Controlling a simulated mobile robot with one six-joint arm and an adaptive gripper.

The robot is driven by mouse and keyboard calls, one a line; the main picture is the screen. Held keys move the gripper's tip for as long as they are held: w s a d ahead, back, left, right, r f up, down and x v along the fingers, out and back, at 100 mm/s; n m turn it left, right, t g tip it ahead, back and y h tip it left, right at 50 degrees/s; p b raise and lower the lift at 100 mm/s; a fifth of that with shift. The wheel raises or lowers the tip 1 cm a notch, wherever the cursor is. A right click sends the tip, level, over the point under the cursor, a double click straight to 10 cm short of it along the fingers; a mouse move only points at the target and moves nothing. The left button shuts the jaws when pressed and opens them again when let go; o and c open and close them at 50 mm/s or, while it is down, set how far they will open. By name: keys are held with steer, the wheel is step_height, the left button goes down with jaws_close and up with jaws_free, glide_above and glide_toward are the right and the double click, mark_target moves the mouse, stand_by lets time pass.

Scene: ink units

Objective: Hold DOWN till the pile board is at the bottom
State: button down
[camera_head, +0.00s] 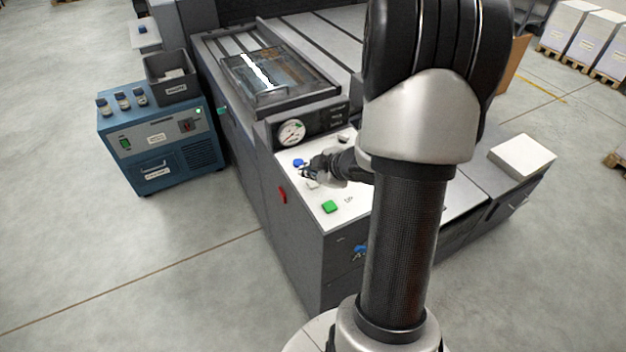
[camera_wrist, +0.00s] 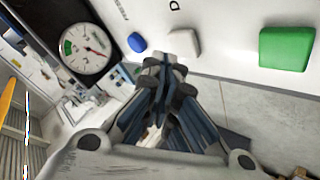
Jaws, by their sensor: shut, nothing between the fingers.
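My gripper (camera_head: 306,173) is over the white control panel (camera_head: 341,215). Its fingers are shut and empty, also in the wrist view (camera_wrist: 166,62). The fingertips are right by a pale grey-white button (camera_wrist: 184,42), which partly shows below them in the head view (camera_head: 313,184); I cannot tell whether they touch it. A blue button (camera_wrist: 137,42) lies to its left and a larger green button (camera_wrist: 287,48) to its right. A label beginning with "D" is partly seen above the pale button. I cannot make out the pile board for certain.
A round gauge (camera_head: 291,132) stands behind the buttons. A red handle (camera_head: 282,195) is on the machine's side. A blue cabinet (camera_head: 155,150) with a dark bin (camera_head: 170,78) stands left. A white stack (camera_head: 522,155) lies at right. Floor at front left is clear.

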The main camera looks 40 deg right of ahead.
mark_target(311, 184)
step_height(311, 184, up, 5)
steer(key=p, duration=0.5)
steer(key=shift+r, duration=0.1)
stand_by(0.5)
